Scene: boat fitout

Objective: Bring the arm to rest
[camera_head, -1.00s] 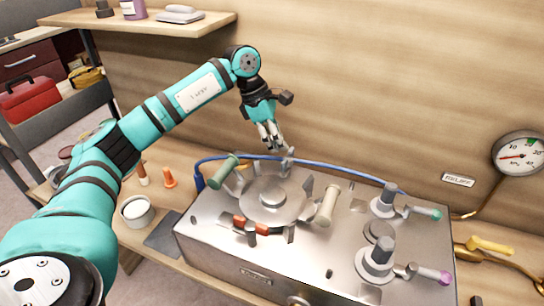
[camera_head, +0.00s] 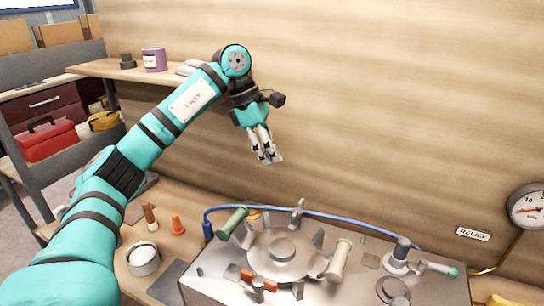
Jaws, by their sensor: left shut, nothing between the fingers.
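My left arm comes in from the left. Its gripper (camera_head: 268,158) points down in front of the wooden wall, above the back edge of the metal box (camera_head: 213,272). The fingers are together with nothing between them. The gripper is clear of the round lid (camera_head: 283,246) and its clamps. My right gripper is not in view.
On the box stand a green handle (camera_head: 233,221), a cream handle (camera_head: 339,259) and a valve (camera_head: 402,252). A blue hose (camera_head: 335,218) runs behind. A white cup (camera_head: 143,262) and orange cone (camera_head: 177,224) stand left. A shelf (camera_head: 115,70) is behind my arm.

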